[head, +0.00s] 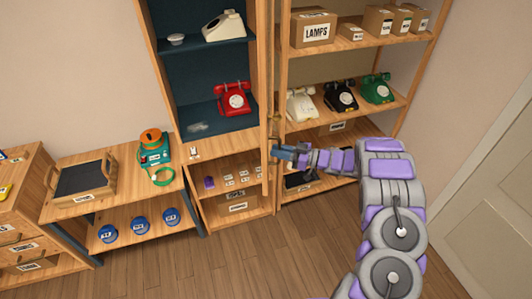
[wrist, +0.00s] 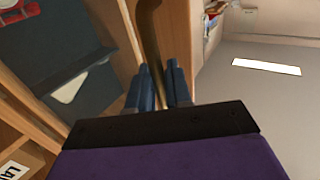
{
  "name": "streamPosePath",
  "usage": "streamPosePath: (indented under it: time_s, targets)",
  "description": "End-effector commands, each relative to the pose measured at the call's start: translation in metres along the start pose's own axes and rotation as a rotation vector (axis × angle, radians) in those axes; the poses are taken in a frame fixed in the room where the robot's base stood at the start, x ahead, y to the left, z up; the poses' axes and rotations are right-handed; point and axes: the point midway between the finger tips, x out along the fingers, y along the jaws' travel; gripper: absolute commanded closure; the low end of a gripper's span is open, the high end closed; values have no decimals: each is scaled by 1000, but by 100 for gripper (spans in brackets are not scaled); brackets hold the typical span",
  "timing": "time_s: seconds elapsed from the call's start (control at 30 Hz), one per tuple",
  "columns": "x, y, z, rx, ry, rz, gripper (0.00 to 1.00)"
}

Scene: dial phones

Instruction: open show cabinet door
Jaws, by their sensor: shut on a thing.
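The show cabinet (head: 187,70) has a wooden frame and a dark blue interior, left of centre in the head view. Its narrow wooden door (head: 267,60) appears nearly edge-on at the cabinet's right side, swung outward. A brass handle (wrist: 149,40) runs down between the two blue fingers of my gripper (wrist: 158,80) in the wrist view. My gripper (head: 277,150) is shut on this handle near its lower part. The fingers hide the gripped part.
A red dial phone (head: 234,99) and a cream phone (head: 223,27) stand inside the cabinet. A shelf unit (head: 345,52) with boxes and several phones stands close on the right. The wooden floor (head: 260,260) in front is clear.

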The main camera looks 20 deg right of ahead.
Motion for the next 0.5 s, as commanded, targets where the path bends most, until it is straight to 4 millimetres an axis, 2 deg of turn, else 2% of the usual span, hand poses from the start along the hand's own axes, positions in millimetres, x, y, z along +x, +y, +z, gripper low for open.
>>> streamPosePath:
  time_s: [0.1, 0.5]
  targets:
    - [-15, 10, -2, -8, -2, 9, 100]
    - [-49, 26, -2, -4, 3, 5, 100]
